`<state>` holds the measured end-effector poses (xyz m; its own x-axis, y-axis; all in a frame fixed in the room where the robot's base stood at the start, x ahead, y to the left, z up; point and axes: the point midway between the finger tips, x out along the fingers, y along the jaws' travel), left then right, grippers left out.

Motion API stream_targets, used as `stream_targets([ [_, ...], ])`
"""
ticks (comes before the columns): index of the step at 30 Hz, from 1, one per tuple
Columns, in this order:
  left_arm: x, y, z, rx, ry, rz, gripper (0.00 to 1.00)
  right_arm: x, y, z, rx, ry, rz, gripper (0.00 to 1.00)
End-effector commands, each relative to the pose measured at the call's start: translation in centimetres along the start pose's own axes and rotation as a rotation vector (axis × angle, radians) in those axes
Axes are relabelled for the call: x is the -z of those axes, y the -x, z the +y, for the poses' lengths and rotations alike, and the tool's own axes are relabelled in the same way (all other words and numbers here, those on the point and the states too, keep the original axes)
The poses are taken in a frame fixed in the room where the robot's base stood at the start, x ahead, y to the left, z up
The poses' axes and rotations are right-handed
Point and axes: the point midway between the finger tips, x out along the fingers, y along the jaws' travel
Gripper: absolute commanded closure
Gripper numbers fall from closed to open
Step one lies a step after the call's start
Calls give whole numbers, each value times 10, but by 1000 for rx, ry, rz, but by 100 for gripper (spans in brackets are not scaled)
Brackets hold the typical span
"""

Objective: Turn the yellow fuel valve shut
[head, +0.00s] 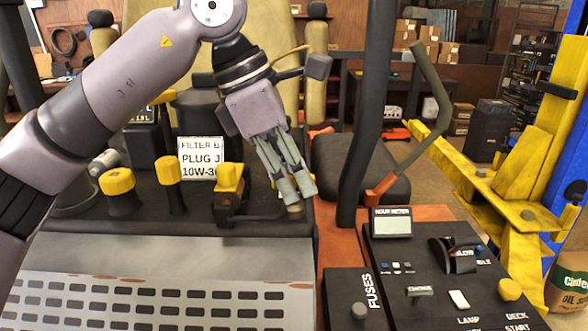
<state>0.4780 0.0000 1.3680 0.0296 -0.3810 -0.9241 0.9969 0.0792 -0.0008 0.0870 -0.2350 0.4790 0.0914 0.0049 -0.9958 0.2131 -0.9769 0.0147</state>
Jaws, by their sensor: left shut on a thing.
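My left gripper (293,190) reaches down over the right end of the dark engine deck. Its fingers are closed together on the yellow fuel valve (275,183), of which only a little yellow shows beside and behind the fingers. The fingers hide most of the valve, so its exact angle cannot be told. A brass-coloured fitting (295,211) shows just below the fingertips, at the end of a dark pipe. My right gripper is not in view.
Left of the gripper stand a yellow block on a dark bracket (229,182), two yellow-topped knobs (118,182) and a white label (201,158). A control panel (410,270) is at lower right. A bent lever (432,95) and yellow lift frame (520,190) stand right.

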Motion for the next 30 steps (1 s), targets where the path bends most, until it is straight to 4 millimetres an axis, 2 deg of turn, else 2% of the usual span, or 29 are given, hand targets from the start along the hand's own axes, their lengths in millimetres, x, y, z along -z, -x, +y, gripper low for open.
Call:
stream_targets([
  [10,-1,2,0,31,-82,-3,100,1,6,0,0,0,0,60],
  [23,-1,2,0,33,-89,-3,100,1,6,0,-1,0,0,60],
  [24,-1,2,0,32,-88,-3,87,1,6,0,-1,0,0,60],
  [30,0,1,0,34,-88,-2,74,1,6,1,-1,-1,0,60],
])
